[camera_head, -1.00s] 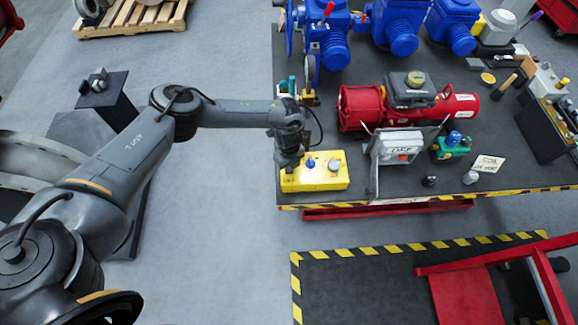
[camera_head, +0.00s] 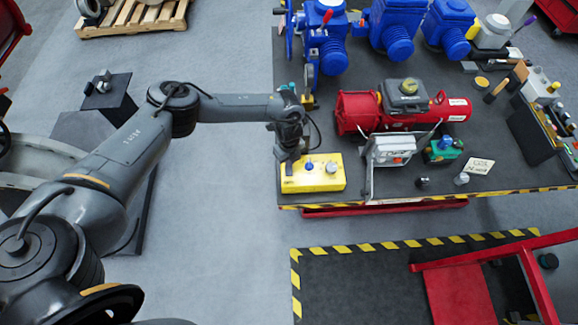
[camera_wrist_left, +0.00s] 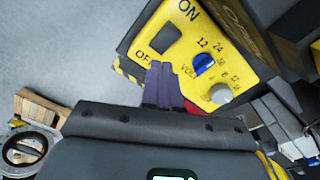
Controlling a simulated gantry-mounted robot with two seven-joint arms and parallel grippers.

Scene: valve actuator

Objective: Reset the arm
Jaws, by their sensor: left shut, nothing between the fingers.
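My left gripper (camera_head: 290,166) is shut and empty, pointing down at the left end of the yellow control box (camera_head: 318,178) on the bench's front left corner. In the left wrist view, its closed purple-grey fingers (camera_wrist_left: 163,72) lie beside the box's OFF label, below a dark rocker switch (camera_wrist_left: 165,39) marked ON and OFF. I cannot tell whether they touch the box. A blue knob (camera_wrist_left: 203,64) and a grey knob (camera_wrist_left: 221,93) with voltage markings sit to the right. My right gripper is not in view.
A red actuator (camera_head: 354,112) lies on the dark bench behind the box, with a grey panel (camera_head: 392,150) in front of it. Blue actuators (camera_head: 392,22) stand at the back. A red frame (camera_head: 462,290) stands at lower right.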

